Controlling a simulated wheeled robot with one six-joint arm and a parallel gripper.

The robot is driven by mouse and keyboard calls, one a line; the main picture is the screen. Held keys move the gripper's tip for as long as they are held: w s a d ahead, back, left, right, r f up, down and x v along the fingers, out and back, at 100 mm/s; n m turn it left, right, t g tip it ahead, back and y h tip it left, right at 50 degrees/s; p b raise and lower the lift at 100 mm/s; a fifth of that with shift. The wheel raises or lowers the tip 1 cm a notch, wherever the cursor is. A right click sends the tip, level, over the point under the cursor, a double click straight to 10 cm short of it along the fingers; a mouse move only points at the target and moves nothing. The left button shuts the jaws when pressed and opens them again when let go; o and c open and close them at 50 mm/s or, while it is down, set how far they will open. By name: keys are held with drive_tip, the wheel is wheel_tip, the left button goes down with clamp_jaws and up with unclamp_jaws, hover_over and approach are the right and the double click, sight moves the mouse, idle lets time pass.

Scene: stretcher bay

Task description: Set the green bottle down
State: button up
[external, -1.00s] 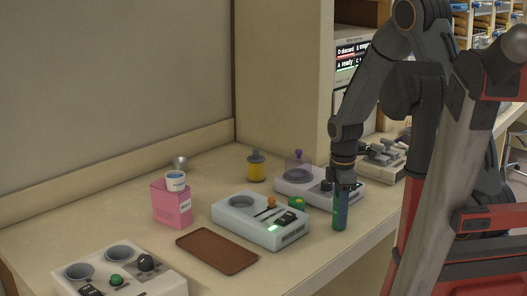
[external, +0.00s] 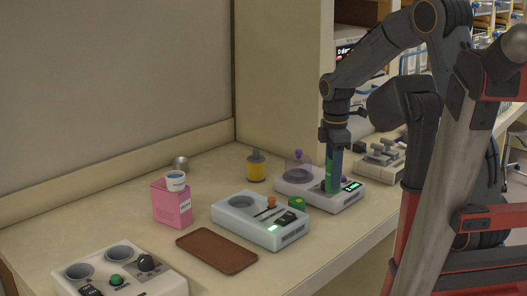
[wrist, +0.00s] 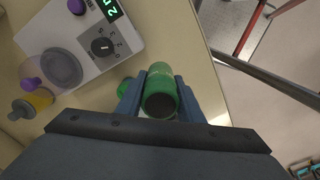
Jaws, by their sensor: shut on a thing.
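The green bottle (external: 333,172) is held upright in my gripper (external: 334,148), which is shut on its upper part. In the external view the bottle overlaps the front of the white device with the purple-knobbed clear dome. In the wrist view the bottle (wrist: 161,84) sits between the two blue-grey fingers (wrist: 158,100), its dark round top facing the camera. There it appears beside that device, over the beige counter near its edge. Its lower end seems raised off the counter, but the exact gap cannot be told.
The white device (external: 345,199) has a lit green display. Bare counter (external: 310,255) lies in front.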

drive_tip(key=w+a+n+b, duration=0.3)
drive_tip(key=w+a+n, duration=0.3)
drive_tip(key=w+a, duration=0.55)
drive_tip(key=w+a+n+b, duration=0.3)
drive_tip(key=w+a+n, duration=0.45)
drive_tip(key=a, duration=0.65)
drive_tip(key=shift+m, duration=0.35)
drive_tip(key=f, duration=0.3)
drive_tip(key=f+p, duration=0.1)
drive_tip(key=f, duration=0.2)
drive_tip(key=f+p, duration=0.1)
drive_tip(key=f, duration=0.3)
drive_tip(key=shift+w+a+f, duration=0.1)
drive_tip(key=shift+w+a, duration=0.15)
drive_tip(key=shift+f, duration=0.15)
drive_tip(key=o, duration=1.2)
drive_tip(key=shift+c, duration=0.2)
wheel_tip(320, 180, up, 12)
drive_tip(key=b, duration=0.2)
drive_tip(key=shift+b, duration=0.35)
